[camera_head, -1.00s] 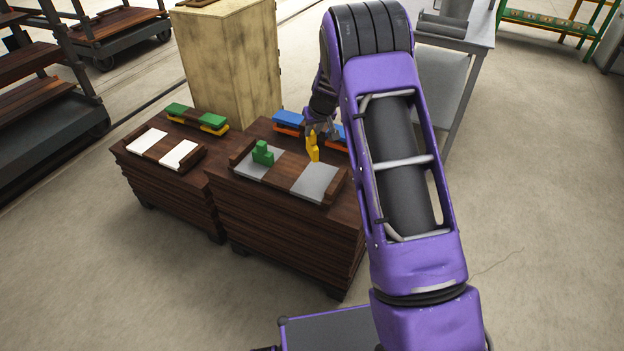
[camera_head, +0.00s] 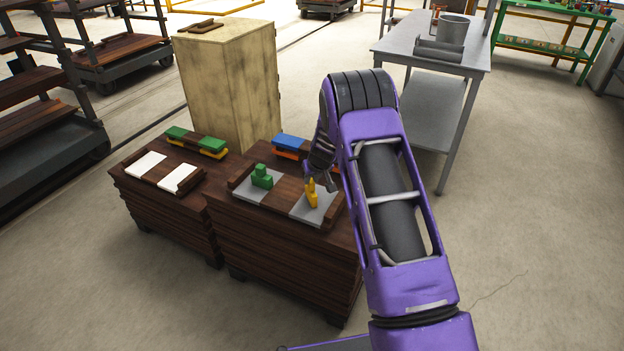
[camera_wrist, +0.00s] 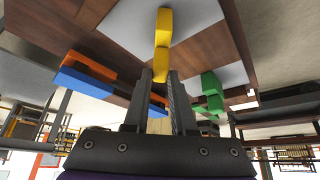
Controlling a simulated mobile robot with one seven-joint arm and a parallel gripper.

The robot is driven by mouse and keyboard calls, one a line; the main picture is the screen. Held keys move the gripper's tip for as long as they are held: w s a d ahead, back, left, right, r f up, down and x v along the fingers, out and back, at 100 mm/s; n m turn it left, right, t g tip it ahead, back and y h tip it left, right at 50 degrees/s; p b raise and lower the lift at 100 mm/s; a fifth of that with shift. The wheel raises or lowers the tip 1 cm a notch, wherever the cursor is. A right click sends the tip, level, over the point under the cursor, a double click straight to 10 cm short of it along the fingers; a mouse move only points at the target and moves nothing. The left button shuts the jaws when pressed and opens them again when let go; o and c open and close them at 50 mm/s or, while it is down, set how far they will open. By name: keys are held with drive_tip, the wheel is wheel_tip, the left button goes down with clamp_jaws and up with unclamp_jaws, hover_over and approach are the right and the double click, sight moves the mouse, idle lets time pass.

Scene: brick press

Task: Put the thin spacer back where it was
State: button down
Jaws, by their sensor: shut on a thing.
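My gripper (camera_head: 321,181) is shut on a yellow stepped piece (camera_head: 312,194). The piece hangs over the right grey plate (camera_head: 318,214) on the dark wooden stand; I cannot tell whether it touches. In the wrist view, the fingers (camera_wrist: 161,78) flank the yellow piece (camera_wrist: 162,42), which reaches across the pale plate. A green stepped piece (camera_head: 262,178) stands on the left grey plate (camera_head: 246,188). Behind are blue (camera_head: 289,141) and orange (camera_head: 286,154) pieces, partly hidden by my arm. I cannot tell for sure which piece is the thin spacer.
A second dark stand (camera_head: 165,207) to the left carries two white plates (camera_head: 147,164) and green pieces over yellow ones (camera_head: 208,143). A pale cabinet (camera_head: 228,85) stands behind. A grey metal table (camera_head: 440,55) is at the back right. The floor at right is clear.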

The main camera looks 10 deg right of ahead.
drive_tip(key=shift+f, duration=0.15)
drive_tip(key=c, duration=0.7)
unclamp_jaws()
drive_tip(key=shift+c, duration=0.2)
drive_tip(key=shift+r, duration=0.3)
drive_tip(key=p+v, duration=0.1)
drive_tip(key=v, duration=1)
drive_tip(key=shift+s+r, duration=0.2)
drive_tip(key=shift+r, duration=0.15)
